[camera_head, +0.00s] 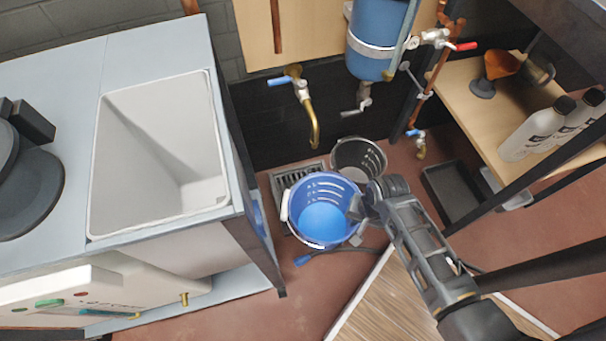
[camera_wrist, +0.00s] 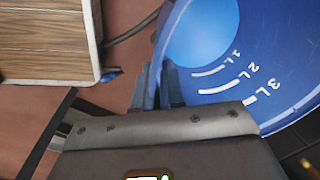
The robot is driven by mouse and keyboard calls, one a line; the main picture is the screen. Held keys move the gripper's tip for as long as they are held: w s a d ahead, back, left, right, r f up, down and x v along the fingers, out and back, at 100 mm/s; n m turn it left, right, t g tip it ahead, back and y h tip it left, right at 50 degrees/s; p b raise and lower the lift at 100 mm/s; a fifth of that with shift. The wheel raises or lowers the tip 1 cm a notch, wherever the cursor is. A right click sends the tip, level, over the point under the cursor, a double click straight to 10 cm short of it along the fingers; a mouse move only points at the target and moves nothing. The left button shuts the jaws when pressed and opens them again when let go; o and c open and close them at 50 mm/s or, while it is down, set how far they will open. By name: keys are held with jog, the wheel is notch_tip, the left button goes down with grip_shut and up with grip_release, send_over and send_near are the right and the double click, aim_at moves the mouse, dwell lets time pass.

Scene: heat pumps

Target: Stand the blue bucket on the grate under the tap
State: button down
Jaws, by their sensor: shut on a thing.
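The blue bucket (camera_head: 323,218) is upright near floor level, with measuring marks inside it. It partly covers the floor grate (camera_head: 283,182), whose slots show behind and to its left. I cannot tell whether its base touches the grate or floor. My gripper (camera_head: 357,208) is shut on the bucket's right rim. In the wrist view my gripper's fingers (camera_wrist: 158,88) straddle the wall of the blue bucket (camera_wrist: 270,50), with the 1L to 3L marks beside them. The brass tap (camera_head: 313,125) with a blue lever is on the wall above and behind the bucket.
A black bucket (camera_head: 359,157) stands just behind the blue one, to the right of the grate. A sink unit (camera_head: 160,150) is on the left. A wooden-topped box (camera_head: 385,305) lies in front right. A black tray (camera_head: 453,192) and shelf with white bottles (camera_head: 535,135) are right.

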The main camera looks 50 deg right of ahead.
jog(key=w+d+b, duration=0.2)
jog(key=w+d, duration=0.3)
jog(key=w, duration=0.3)
jog(key=w+d+b, duration=0.3)
jog(key=w+d, duration=0.3)
jog(key=w, duration=0.2)
notch_tip(320, 180, down, 7)
jog(key=b, duration=0.3)
jog(key=shift+w, duration=0.15)
jog(key=c, duration=1.2)
grip_release()
jog(key=shift+a+f, duration=0.1)
